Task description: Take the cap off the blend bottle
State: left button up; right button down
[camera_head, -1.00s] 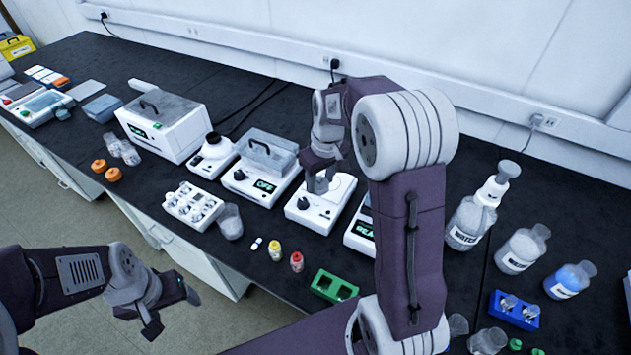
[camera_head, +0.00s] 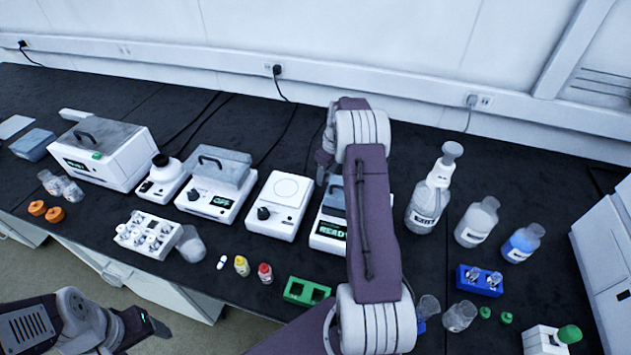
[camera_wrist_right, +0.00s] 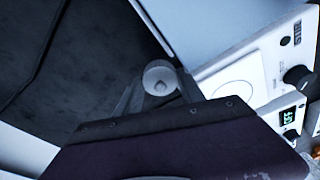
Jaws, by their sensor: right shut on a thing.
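My right gripper (camera_head: 325,165) is largely hidden behind its own arm, behind the row of white instruments. In the right wrist view its fingers are shut on a small, pale round thing (camera_wrist_right: 160,77) with a rim, seen end-on. I cannot tell whether this is the blend bottle or its cap. No label reading blend is legible. Two clear bottles (camera_head: 476,222) (camera_head: 522,243) stand at the right, the second with blue contents. My left gripper (camera_head: 150,325) is low at the left, in front of the bench; its jaws are unclear.
A white stirrer (camera_head: 278,207) has a bare round plate. A READY instrument (camera_head: 328,237) stands beside it. A tall pump bottle (camera_head: 429,195), a blue rack (camera_head: 480,280) and a green rack (camera_head: 305,291) are nearby. Two orange caps (camera_head: 46,211) lie at the left.

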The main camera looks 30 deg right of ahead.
aim_at(328, 178)
jog(key=shift+f, duration=2.3)
jog(key=shift+f, duration=0.1)
jog(key=c, duration=0.7)
grip_release()
